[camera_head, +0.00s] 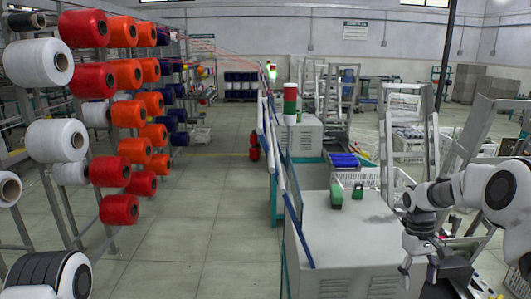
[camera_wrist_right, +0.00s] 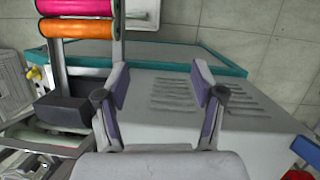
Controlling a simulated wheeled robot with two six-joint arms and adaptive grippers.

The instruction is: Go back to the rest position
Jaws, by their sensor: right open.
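My right gripper (camera_head: 438,270) hangs at the lower right of the head view, beside the grey machine cabinet (camera_head: 345,240). In the right wrist view its two fingers stand apart, and the gripper (camera_wrist_right: 160,78) holds nothing. Behind the fingers in that view is a light grey vented panel (camera_wrist_right: 235,120). A pink spool (camera_wrist_right: 75,8) and an orange spool (camera_wrist_right: 78,27) sit on a holder at the upper left, apart from the fingers. My left gripper is not in view.
A rack with white, red, orange and dark bobbins (camera_head: 127,73) lines the left. A green object (camera_head: 336,196) lies on the cabinet top. White crates (camera_head: 398,180) and metal frames (camera_head: 430,130) crowd the right. The floor aisle (camera_head: 190,220) is clear.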

